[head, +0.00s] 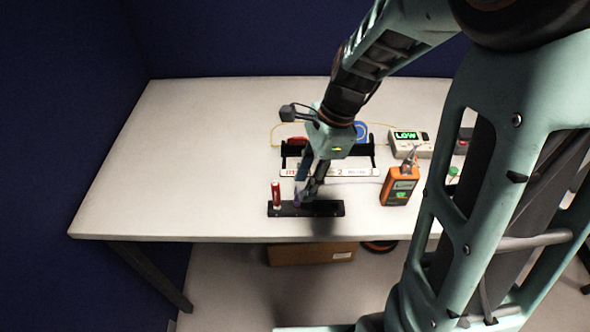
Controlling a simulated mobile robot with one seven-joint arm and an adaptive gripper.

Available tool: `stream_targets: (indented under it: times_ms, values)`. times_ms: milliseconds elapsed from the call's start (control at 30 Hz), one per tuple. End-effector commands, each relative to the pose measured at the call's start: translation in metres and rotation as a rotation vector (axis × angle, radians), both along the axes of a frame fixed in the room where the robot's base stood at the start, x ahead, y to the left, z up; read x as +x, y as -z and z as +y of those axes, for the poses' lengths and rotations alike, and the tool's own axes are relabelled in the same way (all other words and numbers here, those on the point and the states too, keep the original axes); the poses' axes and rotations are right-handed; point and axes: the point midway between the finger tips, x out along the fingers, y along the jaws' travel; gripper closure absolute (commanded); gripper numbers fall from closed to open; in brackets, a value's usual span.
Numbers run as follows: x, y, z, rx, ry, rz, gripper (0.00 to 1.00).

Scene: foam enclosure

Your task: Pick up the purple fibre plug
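My gripper (309,196) points down over a black holder strip (330,209) near the front edge of the white table. A small purple piece (298,194), likely the purple fibre plug, shows at the left side of my fingertips, just above the strip. My gripper hides much of it. I cannot tell whether the fingers touch it or are closed around it. A thin pale purple line (358,181) runs right from my gripper toward the orange meter.
A red cylinder (276,195) stands upright at the strip's left end. An orange handheld meter (399,186) stands to the right. Behind are a black rack with a white label (355,172) and a box reading LOW (407,144). The table's left side (170,160) is clear.

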Motion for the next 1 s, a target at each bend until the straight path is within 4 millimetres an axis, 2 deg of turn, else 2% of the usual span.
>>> stream_targets:
  times_ms: [167, 433, 733, 1000]
  values:
    - [-0.001, 0.013, 0.004, 0.0, -0.002, 0.003, 0.66]
    - [-0.001, 0.05, 0.015, 0.0, -0.003, 0.002, 0.66]
    - [-0.001, 0.055, 0.016, -0.001, -0.003, -0.002, 0.66]
    - [-0.001, 0.055, 0.016, -0.001, -0.003, -0.002, 0.95]
